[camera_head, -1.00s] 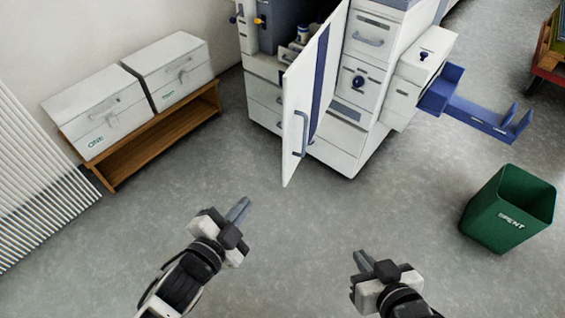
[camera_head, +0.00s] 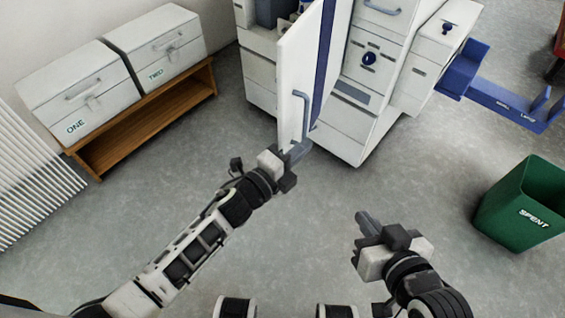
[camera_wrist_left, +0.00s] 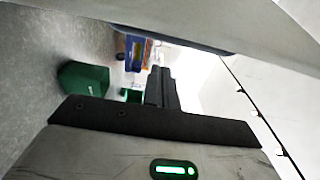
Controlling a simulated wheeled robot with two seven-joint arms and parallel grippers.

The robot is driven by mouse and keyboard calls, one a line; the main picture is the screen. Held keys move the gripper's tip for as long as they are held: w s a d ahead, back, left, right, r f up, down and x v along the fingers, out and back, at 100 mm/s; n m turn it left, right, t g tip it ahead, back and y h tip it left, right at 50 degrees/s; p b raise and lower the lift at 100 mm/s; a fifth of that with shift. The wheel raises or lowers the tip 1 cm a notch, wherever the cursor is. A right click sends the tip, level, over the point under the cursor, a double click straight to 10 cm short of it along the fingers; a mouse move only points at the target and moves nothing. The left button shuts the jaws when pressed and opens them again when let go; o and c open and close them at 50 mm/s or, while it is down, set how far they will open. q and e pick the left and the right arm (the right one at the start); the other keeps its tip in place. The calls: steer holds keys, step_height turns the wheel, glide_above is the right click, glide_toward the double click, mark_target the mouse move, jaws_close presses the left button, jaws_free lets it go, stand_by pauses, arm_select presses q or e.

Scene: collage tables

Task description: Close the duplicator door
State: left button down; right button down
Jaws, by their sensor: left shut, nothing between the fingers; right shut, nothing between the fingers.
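The duplicator (camera_head: 372,75) is a white cabinet at the top middle of the head view. My left gripper (camera_head: 299,152) is shut and empty, at the door's lower front edge just below the handle. I cannot tell whether it touches the door. In the left wrist view the shut fingers (camera_wrist_left: 161,88) show beside a large pale surface. My right gripper (camera_head: 366,222) is shut and empty above open floor, right of the left gripper.
White boxes marked ONE (camera_head: 82,92) and TWO (camera_head: 158,48) sit on a wooden bench (camera_head: 146,122) at the left. A green SPENT bin (camera_head: 519,207) stands at the right. A blue tray arm (camera_head: 500,104) sticks out from the duplicator's right. The middle floor is clear.

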mark_target(282, 144)
arm_select(q)
steer(key=shift+w+a, duration=0.2)
steer(key=shift+a, duration=0.45)
steer(key=shift+w+a, duration=0.25)
steer(key=shift+a, duration=0.4)
steer(key=shift+w+a, duration=0.2)
steer(key=shift+a, duration=0.45)
steer(key=shift+a, duration=0.1)
